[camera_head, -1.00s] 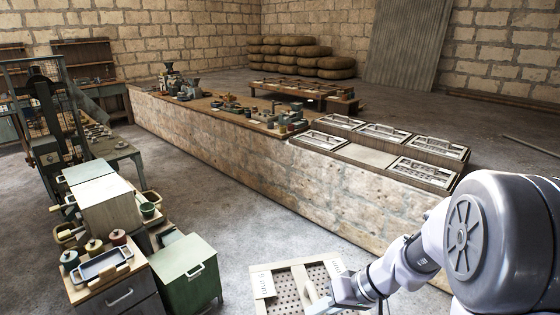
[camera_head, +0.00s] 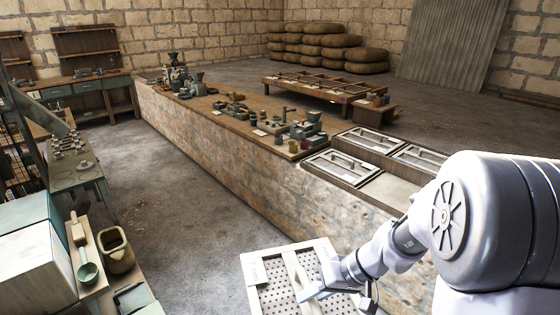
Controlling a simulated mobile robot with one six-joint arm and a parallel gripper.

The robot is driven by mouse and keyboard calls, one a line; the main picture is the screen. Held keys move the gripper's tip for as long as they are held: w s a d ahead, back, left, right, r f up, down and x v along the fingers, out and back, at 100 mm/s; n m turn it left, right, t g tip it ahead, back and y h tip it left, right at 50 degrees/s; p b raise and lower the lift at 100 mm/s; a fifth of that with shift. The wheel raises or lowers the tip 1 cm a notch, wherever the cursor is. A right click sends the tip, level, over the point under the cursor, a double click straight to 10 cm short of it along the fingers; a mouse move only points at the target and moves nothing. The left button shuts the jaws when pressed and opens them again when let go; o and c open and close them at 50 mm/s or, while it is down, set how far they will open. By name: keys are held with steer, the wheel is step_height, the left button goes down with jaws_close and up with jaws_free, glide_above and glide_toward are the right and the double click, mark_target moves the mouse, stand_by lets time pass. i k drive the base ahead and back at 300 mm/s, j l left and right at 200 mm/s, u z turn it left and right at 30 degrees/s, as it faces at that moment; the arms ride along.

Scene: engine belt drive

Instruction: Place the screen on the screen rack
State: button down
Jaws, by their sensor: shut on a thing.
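The screen (camera_head: 277,294) is a pale framed panel with rows of small holes and a bar across its middle. It is at the bottom centre, in front of the long stone counter. My gripper (camera_head: 319,288) is shut on the screen's bar, and the screen is held over the floor; its lower part is cut off by the picture edge. Similar framed panels with handles, such as this one (camera_head: 342,168), lie in bays on the counter's right end. One bay (camera_head: 391,191) there looks bare and is partly hidden by my arm. I cannot tell which piece is the screen rack.
The long stone counter (camera_head: 225,155) carries pots, tools and small grinders. A low wooden table (camera_head: 322,91) with framed panels stands behind it. A cabinet (camera_head: 35,268) and bench stand at the left. The floor (camera_head: 165,200) between is clear.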

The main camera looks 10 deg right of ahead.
mark_target(405, 196)
steer(key=i, duration=2.8)
steer(key=i+z, duration=0.25)
steer(key=z, duration=0.25)
steer(key=i+j+z, duration=0.1)
steer(key=z, duration=0.35)
steer(key=i+j+z, duration=0.25)
steer(key=z, duration=0.25)
steer(key=i+j+z, duration=0.2)
steer(key=z, duration=1.45)
